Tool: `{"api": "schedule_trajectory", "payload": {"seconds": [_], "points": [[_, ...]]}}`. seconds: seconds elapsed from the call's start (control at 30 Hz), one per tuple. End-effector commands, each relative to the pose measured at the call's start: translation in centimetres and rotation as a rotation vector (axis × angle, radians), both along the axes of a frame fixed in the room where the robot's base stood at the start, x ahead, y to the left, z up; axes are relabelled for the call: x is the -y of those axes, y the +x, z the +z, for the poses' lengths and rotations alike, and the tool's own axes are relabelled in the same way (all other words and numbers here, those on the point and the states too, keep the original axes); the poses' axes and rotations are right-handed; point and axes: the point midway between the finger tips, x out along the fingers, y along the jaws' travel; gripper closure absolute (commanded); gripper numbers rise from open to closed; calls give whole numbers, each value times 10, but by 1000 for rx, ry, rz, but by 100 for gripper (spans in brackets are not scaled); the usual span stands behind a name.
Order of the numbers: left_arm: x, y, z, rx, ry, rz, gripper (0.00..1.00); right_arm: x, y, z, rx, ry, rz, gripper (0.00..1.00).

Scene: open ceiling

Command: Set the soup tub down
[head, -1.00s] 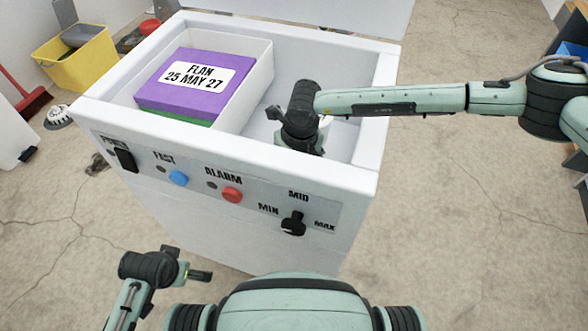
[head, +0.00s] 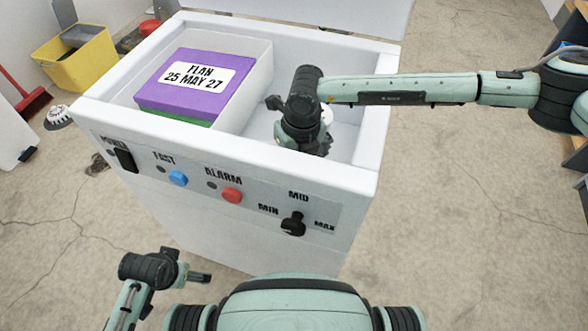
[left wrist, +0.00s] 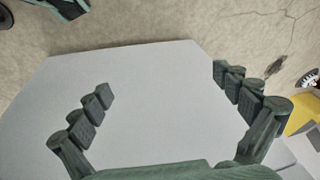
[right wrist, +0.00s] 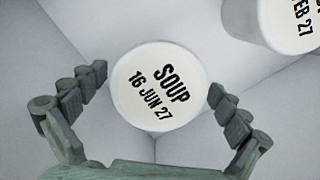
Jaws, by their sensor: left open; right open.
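The white soup tub (right wrist: 158,88), its lid reading SOUP 16 JUN 27, stands in the right part of the open chest freezer (head: 350,181). My right gripper (right wrist: 158,80) is open, with a finger on each side of the tub and visible gaps between fingers and lid.
A second white tub (right wrist: 290,22), its label partly showing FEB 27, stands close by in the right wrist view. A purple-lidded FLAN box (head: 185,88) sits in the left compartment. Freezer walls surround my right gripper.

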Motion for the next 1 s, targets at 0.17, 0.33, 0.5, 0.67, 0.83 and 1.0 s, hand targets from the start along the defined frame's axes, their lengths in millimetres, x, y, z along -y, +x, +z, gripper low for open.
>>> {"api": "schedule_trajectory", "payload": {"seconds": [0.17, 0.33, 0.5, 0.67, 0.83, 1.0], "points": [[1, 3, 4, 9, 0, -1, 0, 2, -5, 41, 3, 3, 0, 0], [2, 6, 9, 19, 0, -3, 0, 5, -9, 71, 1, 2, -1, 0], [2, 5, 11, 17, 0, -2, 0, 6, -11, 86, 2, 1, -1, 0], [2, 5, 13, 16, 0, -2, 0, 6, -12, 89, -1, 1, -1, 0], [2, 2, 12, 12, 1, -1, 0, 6, -12, 89, -1, 1, -1, 0], [2, 0, 9, 7, 0, -2, 0, 6, -12, 89, -1, 1, -1, 0]]}}
